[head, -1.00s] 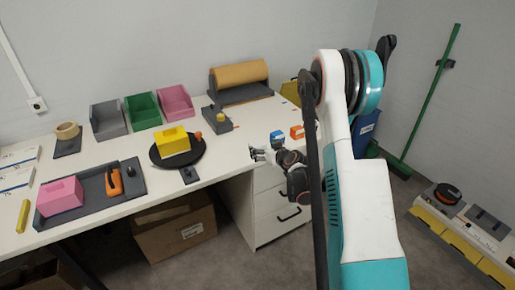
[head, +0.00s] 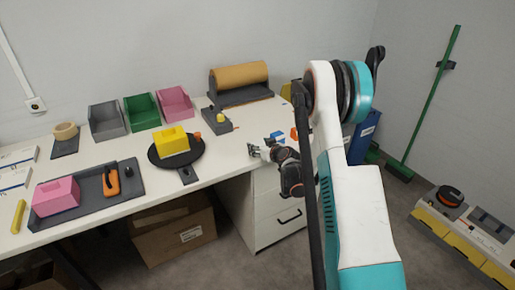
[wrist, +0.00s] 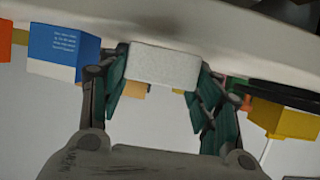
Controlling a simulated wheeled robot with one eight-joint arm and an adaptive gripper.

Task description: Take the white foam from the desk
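The white foam is a small pale block (wrist: 165,66) in the wrist view, at the desk's edge. It lies between the two fingertips of my gripper (wrist: 163,82), with a finger on each side. The fingers are spread about as wide as the foam, and I see no clear squeeze on it. In the head view my gripper (head: 255,151) is at the front right part of the white desk (head: 222,158). The foam is too small and too covered by the gripper to make out there.
A blue box (head: 274,136) and an orange block (head: 294,133) stand just behind my gripper. A black turntable (head: 193,158) with a yellow block (head: 172,141) is to the left. A paper roll holder (head: 240,93) stands at the back.

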